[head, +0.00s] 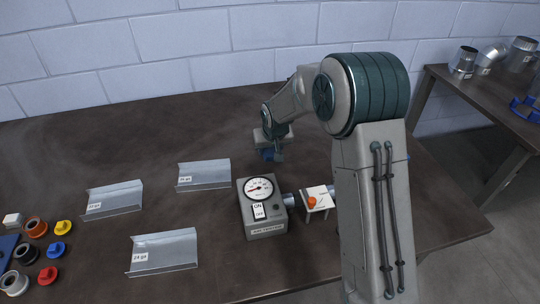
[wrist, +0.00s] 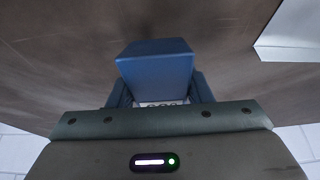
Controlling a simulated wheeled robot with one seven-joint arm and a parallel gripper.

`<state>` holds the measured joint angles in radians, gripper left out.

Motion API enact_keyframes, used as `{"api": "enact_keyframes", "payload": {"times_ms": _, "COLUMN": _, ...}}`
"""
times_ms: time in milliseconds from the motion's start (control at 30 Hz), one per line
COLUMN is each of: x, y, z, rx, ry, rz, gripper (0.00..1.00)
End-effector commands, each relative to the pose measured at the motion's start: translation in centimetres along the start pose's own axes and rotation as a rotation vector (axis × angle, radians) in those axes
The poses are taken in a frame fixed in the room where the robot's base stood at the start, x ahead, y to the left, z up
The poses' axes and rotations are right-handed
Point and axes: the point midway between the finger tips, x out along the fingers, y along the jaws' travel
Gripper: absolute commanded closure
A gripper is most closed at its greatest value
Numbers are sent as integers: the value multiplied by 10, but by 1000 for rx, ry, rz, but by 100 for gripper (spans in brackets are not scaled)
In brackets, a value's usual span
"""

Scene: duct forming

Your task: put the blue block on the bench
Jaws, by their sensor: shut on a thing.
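The blue block (wrist: 155,68) is between the fingers of my gripper (wrist: 160,92) in the wrist view, and the gripper is shut on it. In the head view my gripper (head: 270,151) is low over the back middle of the dark brown bench (head: 120,140). Only a small blue patch shows there, and I cannot tell block from fingers in it. I cannot tell whether the block touches the bench top or is just above it.
A gauge box (head: 262,215) with a pipe and white valve block (head: 318,200) stands in front. Bent metal sheets (head: 205,175) lie to the left, with tape rolls and coloured caps (head: 63,228) beyond. The bench's back left is clear. A side table (head: 480,90) holds duct pieces.

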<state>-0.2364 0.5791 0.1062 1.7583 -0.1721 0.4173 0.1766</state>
Motion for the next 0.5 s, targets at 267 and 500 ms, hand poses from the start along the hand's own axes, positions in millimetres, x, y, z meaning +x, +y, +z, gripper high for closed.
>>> {"api": "enact_keyframes", "payload": {"times_ms": 267, "x": 32, "y": 0, "z": 14, "rx": -1, "ry": -2, "rz": 0, "gripper": 87}}
{"api": "enact_keyframes", "payload": {"times_ms": 500, "x": 34, "y": 0, "z": 14, "rx": 0, "ry": 0, "rz": 0, "gripper": 87}}
